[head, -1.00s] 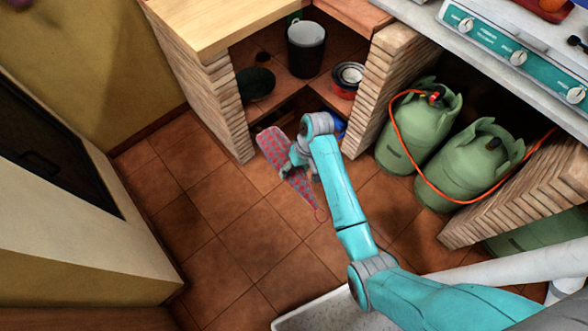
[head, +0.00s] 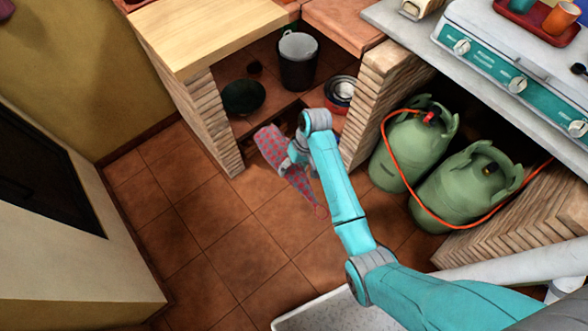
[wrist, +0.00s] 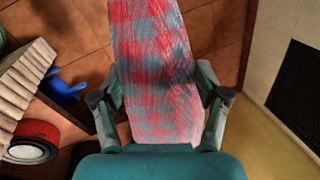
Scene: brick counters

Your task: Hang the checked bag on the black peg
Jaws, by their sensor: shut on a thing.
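The checked bag (head: 278,152) is red and blue-grey and hangs at a slant beside my arm in the head view, over the tiled floor. My gripper (head: 291,158) is shut on it. In the wrist view the checked bag (wrist: 158,60) fills the middle, between the two fingers of my gripper (wrist: 160,90). Its lower part narrows to a point with a small reddish end in the head view. My arm hides part of the bag's right side. I cannot make out the black peg in either view.
A wooden counter (head: 205,35) on brick pillars stands ahead, with a grey bucket (head: 298,65) and a dark bowl (head: 243,97) below. Green gas cylinders (head: 405,150) with an orange hose stand at the right. Open tiled floor (head: 190,215) lies to the left.

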